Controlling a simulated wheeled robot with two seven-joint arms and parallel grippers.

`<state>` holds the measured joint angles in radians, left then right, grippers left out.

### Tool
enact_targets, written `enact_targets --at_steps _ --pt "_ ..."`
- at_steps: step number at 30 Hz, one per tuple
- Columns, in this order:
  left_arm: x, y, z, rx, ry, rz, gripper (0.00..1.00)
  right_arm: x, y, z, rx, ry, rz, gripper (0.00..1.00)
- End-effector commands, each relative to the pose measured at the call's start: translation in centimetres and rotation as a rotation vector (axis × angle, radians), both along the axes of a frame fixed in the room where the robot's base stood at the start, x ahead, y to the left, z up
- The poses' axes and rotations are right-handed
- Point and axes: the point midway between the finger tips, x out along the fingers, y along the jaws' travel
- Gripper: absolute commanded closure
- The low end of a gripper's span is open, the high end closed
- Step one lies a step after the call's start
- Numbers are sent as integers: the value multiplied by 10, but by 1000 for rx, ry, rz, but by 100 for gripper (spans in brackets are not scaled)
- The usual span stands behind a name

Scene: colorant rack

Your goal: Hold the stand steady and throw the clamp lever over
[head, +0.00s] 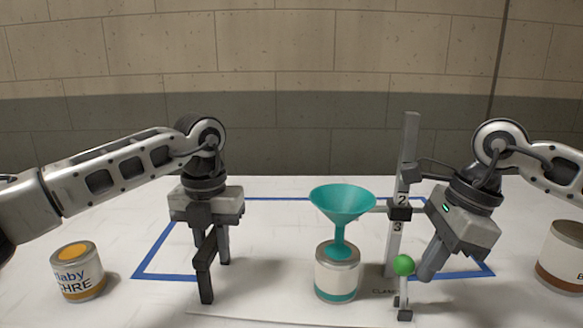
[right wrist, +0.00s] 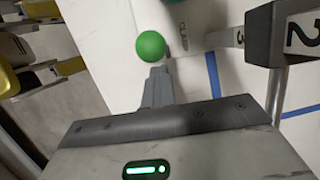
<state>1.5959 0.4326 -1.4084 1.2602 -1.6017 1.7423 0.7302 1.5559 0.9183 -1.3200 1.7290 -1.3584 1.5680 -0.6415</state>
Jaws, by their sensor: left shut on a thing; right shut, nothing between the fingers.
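The stand's pale post (head: 393,240) is upright, marked 2 and 3, with a dark collar (head: 399,209) and a teal funnel (head: 342,203) to its left. The clamp lever has a green ball (head: 404,265) on top of a short grey stem; the ball also shows in the right wrist view (right wrist: 150,46). My left gripper (head: 217,258) is shut on a dark handle (head: 205,284) at the left of the stand's white base plate (head: 270,316). My right gripper (head: 426,275) is shut and empty, its fingertips just right of the ball; whether they touch cannot be told.
A can with a teal band (head: 336,278) stands under the funnel's spout. An ochre can (head: 78,271) stands at far left and a brown-banded can (head: 562,255) at far right. Blue tape (head: 160,252) outlines an area on the white table. Table between left gripper and funnel is clear.

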Motion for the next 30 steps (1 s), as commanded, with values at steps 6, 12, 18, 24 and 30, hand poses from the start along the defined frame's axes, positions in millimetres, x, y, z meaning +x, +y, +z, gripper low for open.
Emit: enact_targets --at_steps 6,12,18,24,30 --pt "0 0 0 -1 0 1 100 0 -5 0 -1 2 -2 100" --pt "0 1 0 -1 0 2 100 -1 -15 0 -1 1 -2 100" --pt "0 1 0 0 0 3 100 -2 -20 0 -1 1 -2 100" --pt "0 1 0 1 0 3 100 -2 -20 1 -1 0 -1 100" --pt "0 1 0 1 0 4 100 -2 -24 0 -1 1 -2 100"
